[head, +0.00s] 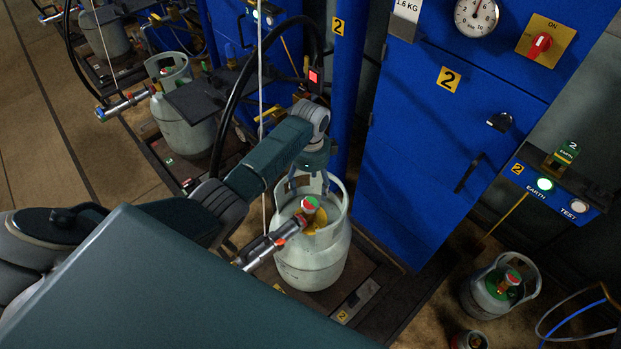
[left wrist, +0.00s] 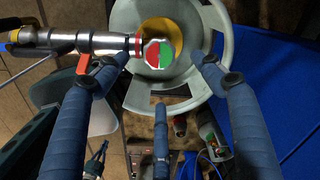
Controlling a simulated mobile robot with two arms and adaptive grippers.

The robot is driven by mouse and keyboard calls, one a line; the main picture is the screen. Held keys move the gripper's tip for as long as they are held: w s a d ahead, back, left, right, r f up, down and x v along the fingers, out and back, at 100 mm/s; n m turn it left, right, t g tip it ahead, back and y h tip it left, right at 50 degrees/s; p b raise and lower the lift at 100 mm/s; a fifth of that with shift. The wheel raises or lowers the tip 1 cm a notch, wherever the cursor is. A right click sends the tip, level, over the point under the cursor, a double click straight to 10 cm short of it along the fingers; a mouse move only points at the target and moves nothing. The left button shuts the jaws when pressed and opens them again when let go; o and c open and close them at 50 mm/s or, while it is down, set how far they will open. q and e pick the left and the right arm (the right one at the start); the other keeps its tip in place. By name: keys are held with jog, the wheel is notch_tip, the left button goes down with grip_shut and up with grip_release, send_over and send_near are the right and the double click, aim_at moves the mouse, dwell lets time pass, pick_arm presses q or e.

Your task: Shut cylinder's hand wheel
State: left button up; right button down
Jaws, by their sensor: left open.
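The grey-green gas cylinder (head: 312,265) stands upright on the scale platform, with a ring collar around its top. Its hand wheel (head: 310,203), red and green on top, sits inside the collar; it also shows in the left wrist view (left wrist: 160,54). A silver filling connector (head: 262,247) with a red lever is attached at the valve from the left. My left gripper (head: 312,182) is open above the collar. In the left wrist view its fingers (left wrist: 156,75) are spread around the wheel without visible contact; the exact height gap cannot be told. My right gripper is not in view.
A blue cabinet (head: 430,130) with a gauge and red switch stands close behind, right of the cylinder. A black hose (head: 225,105) arches at the left. Another cylinder (head: 185,120) stands at upper left, a small one (head: 492,295) at lower right.

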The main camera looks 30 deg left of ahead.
pick_arm(q)
jog(key=shift+r, duration=1.6)
